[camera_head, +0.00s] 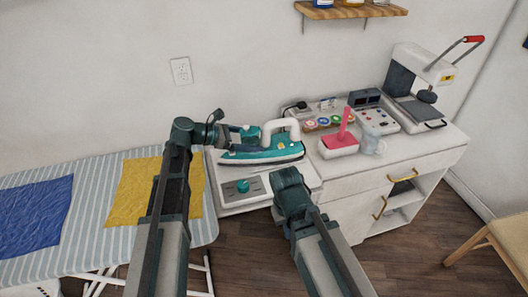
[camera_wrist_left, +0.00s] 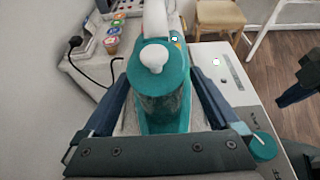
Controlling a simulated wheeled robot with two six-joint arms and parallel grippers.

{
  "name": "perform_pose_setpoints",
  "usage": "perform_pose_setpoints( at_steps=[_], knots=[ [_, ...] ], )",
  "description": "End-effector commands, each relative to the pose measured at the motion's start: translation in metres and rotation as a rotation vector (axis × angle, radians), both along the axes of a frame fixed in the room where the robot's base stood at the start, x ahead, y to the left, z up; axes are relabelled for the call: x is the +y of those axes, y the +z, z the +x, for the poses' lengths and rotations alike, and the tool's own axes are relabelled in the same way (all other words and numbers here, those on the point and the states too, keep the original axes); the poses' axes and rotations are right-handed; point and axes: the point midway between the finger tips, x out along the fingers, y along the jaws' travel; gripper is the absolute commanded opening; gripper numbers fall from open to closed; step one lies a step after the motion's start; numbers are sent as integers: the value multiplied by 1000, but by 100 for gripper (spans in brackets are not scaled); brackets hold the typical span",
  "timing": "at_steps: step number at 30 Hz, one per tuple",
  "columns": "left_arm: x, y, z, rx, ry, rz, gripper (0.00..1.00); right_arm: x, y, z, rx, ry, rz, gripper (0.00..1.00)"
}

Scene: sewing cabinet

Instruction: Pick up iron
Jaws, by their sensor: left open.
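The teal iron (camera_head: 280,150) with a white handle rests on the white iron station (camera_head: 225,198), which has a teal knob.
A striped ironing board (camera_head: 95,190) with a yellow cloth (camera_head: 130,192) and a blue cloth (camera_head: 35,215) is at left. A black cord (camera_wrist_left: 88,68) lies beside the iron.

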Motion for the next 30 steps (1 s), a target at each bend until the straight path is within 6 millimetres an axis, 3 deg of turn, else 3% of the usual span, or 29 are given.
perform_pose_setpoints(
  at_steps=[4,11,27,30],
  knots=[
    [-18,-10,6,0,-2,0,95,0,-10,0,0,0,0,0],
    [-20,-9,7,0,1,0,95,0,-9,0,0,0,0,0],
    [-19,-8,7,0,1,0,0,0,-9,0,0,0,0,0],
    [-19,-9,7,0,1,0,0,0,-9,0,0,0,0,0]
  ],
)
